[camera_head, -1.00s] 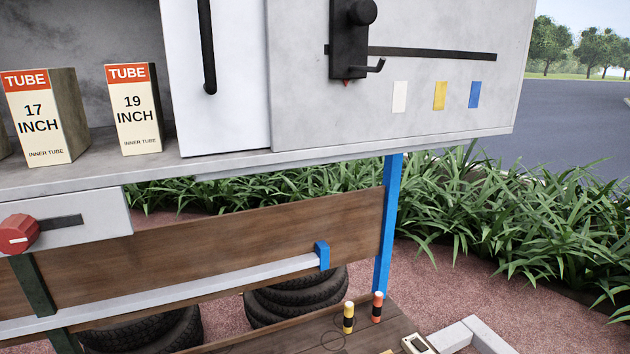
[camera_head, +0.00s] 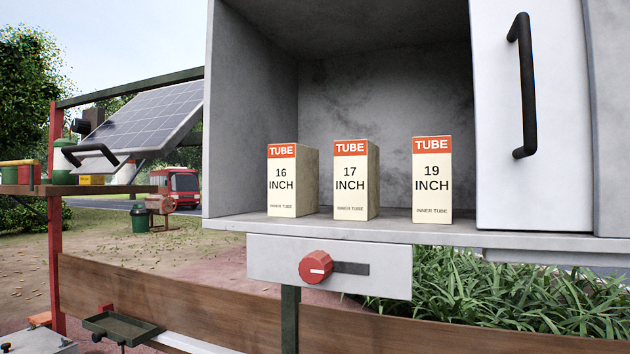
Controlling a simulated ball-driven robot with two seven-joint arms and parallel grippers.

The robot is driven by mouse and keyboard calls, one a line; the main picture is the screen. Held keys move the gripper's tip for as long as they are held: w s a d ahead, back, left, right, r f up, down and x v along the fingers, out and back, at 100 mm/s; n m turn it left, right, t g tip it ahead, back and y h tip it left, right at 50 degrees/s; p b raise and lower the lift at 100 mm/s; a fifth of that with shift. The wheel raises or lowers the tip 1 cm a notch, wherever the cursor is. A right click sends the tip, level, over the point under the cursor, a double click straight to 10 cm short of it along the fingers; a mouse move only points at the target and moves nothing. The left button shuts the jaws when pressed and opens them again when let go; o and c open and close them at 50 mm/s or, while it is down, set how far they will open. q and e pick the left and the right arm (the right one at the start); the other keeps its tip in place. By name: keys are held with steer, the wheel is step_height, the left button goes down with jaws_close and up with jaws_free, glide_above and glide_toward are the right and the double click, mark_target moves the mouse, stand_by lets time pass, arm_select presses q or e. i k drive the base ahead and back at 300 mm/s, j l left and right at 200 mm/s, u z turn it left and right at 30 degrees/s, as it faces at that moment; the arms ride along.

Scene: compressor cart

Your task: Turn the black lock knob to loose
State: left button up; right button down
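Several black parts show, and I cannot tell which is the black lock knob. A dark block with a rounded end (camera_head: 80,125) sits on the left frame beside the tilted solar panel (camera_head: 150,117). A black handle (camera_head: 90,156) is at the panel's lower edge. A small dark knob (camera_head: 122,338) shows under a green tray (camera_head: 122,326) at lower left. No loose or tight marking is readable. Neither gripper is in view.
An open grey cabinet (camera_head: 385,65) holds three tube boxes (camera_head: 350,180). Below it a red knob (camera_head: 315,267) sits on a slotted grey plate (camera_head: 378,290). A white door with a black handle (camera_head: 525,85) is at right. Wooden boards (camera_head: 200,306) run below.

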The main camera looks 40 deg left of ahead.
mark_target(77, 125)
steer(key=u, duration=1.45)
steer(key=j+u, duration=0.15)
steer(key=j, duration=0.45)
steer(key=i+j+u, duration=0.15)
steer(key=j, duration=0.45)
